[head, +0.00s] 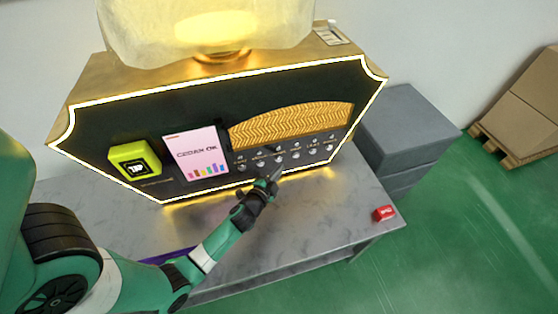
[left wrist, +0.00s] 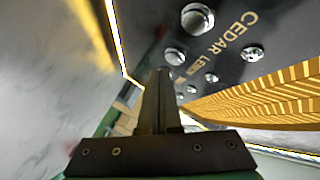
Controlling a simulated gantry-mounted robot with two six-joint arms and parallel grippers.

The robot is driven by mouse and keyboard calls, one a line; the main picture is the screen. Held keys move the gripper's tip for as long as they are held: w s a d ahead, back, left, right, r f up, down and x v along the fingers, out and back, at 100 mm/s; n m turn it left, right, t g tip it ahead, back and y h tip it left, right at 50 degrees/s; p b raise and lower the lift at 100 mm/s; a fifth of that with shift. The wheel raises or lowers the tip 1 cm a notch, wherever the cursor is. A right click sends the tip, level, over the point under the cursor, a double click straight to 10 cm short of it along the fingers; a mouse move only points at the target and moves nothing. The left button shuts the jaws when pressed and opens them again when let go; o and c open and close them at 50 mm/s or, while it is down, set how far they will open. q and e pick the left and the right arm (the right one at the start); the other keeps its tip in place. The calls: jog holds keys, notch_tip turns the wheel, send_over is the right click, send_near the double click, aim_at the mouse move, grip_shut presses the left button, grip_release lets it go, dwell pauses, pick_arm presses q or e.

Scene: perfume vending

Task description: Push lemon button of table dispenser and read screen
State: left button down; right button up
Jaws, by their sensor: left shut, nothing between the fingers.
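The table dispenser (head: 100,140) has a black front with a lit edge and stands on a grey table. Its pink screen (head: 196,152) reads "CEDAR OK" above small coloured bars. A row of round silver buttons (head: 296,156) runs under the gold grille. In the left wrist view the CEDAR label (left wrist: 236,34) is clear, and a smaller label (left wrist: 186,70) beginning "LE" is partly legible; I cannot tell which button is its own. My left gripper (head: 279,170) is shut and empty, its tip close to the button row; contact is unclear. It also shows in the left wrist view (left wrist: 160,74).
A yellow-green box (head: 135,160) is on the panel's left. A small red object (head: 384,213) lies at the table's right corner. Grey boxes (head: 408,125) stand right of the dispenser, and cardboard boxes (head: 525,105) farther right. The table front (head: 290,235) is mostly clear.

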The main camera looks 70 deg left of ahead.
pick_arm(q)
jog(key=shift+a, duration=0.1)
dwell(0.3)
jog(key=shift+a, duration=0.35)
jog(key=shift+a+p, duration=0.45)
jog(key=shift+p, duration=0.1)
dwell(0.4)
jog(key=shift+d, duration=0.1)
jog(key=shift+d+b, duration=0.6)
jog(key=shift+d, duration=0.2)
